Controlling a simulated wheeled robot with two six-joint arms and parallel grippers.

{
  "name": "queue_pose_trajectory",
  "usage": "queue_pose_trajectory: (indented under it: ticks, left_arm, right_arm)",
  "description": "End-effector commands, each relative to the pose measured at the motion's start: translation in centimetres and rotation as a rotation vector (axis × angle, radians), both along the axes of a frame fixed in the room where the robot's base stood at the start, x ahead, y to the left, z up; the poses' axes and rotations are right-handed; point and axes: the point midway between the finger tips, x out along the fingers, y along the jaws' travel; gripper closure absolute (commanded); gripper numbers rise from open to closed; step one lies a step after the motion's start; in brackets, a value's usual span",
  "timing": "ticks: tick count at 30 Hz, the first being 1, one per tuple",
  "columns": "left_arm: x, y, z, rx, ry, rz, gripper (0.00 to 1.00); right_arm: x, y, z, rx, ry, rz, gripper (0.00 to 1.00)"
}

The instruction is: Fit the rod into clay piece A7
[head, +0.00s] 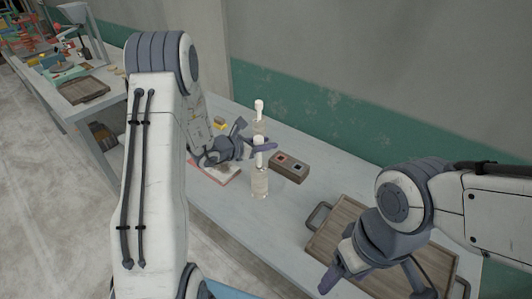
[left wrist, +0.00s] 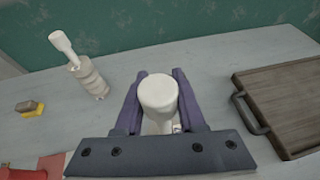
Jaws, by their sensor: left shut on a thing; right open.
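My left gripper (head: 258,148) is shut on a white round-headed rod (head: 259,142), which shows from above between the fingers in the left wrist view (left wrist: 158,92). Right below it in the head view stands a pale, bottle-shaped clay piece (head: 259,184). I cannot tell whether the rod's lower end is inside it. A second white rod (head: 259,105) stands behind, in a ridged pale clay piece (left wrist: 91,80). No A7 label is readable. My right gripper (head: 378,287) is open over the wooden tray at the right.
The wooden tray (head: 334,216) with dark handles lies right on the grey table. A brown box (head: 289,168) with coloured squares is behind the clay piece. A red and white flat item (head: 222,174) and a yellow block (head: 220,123) lie left. A wall runs along the back.

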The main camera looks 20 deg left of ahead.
Motion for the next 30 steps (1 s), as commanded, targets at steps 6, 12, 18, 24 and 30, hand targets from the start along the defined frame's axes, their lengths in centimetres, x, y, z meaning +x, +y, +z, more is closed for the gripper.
queue_pose_trajectory:
  ticks: [6, 12, 18, 24, 30]
  left_arm:
    - [-0.1, 0.0, -3.5, -0.001, 0.003, 0.001, 1.0]
    - [0.0, 0.0, -3.8, 0.0, 0.0, 0.0, 1.0]
    - [0.0, 0.0, -4.1, 0.0, 0.0, 0.0, 1.0]
    - [-0.1, 0.0, -4.1, 0.0, 0.0, 0.0, 0.31]
    - [-0.1, 0.0, -4.1, 0.0, 0.0, 0.0, 0.31]
  right_arm:
    - [0.0, 0.0, -1.9, 0.0, 0.0, 0.0, 0.27]
    - [0.0, 0.0, -1.9, 0.0, 0.0, 0.0, 0.27]
    - [0.0, 0.0, -2.3, 0.0, 0.0, 0.0, 0.27]
    - [0.0, 0.0, -2.3, 0.0, 0.0, 0.0, 0.27]
    - [0.0, 0.0, -2.3, 0.0, 0.0, 0.0, 0.27]
